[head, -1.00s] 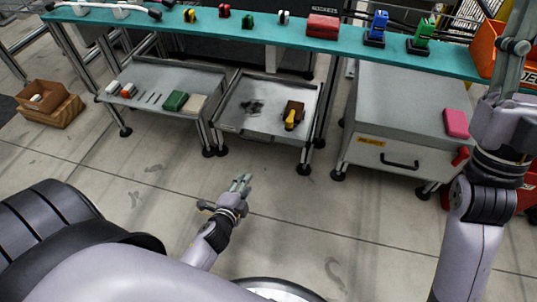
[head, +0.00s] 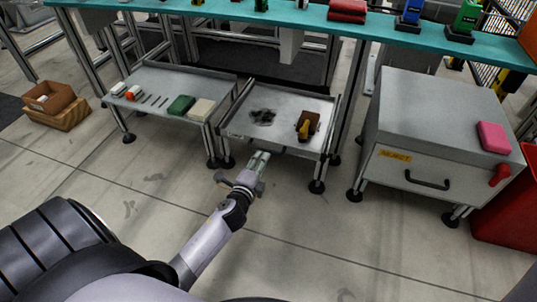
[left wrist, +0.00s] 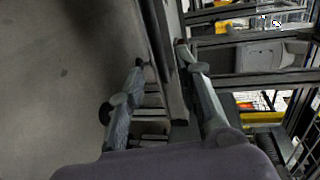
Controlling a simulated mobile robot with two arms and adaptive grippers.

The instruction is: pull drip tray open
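The drip tray (head: 232,134) is a shallow grey metal tray in a low frame under the teal bench, with a dark stain and a brown-and-yellow item (head: 307,125) on it. My left gripper (head: 259,160) is just in front of the tray's front edge, around its middle-left. In the left wrist view my left gripper (left wrist: 160,60) has its two fingers apart, with a long dark metal edge between them. I cannot tell whether they touch it. My right gripper is out of view.
A grey shelf (head: 165,78) with small parts stands left of the tray. A grey reject cabinet (head: 420,115) with a black handle stands to the right, beside a red bin (head: 500,215). Brown boxes (head: 48,98) sit far left. The floor in front is clear.

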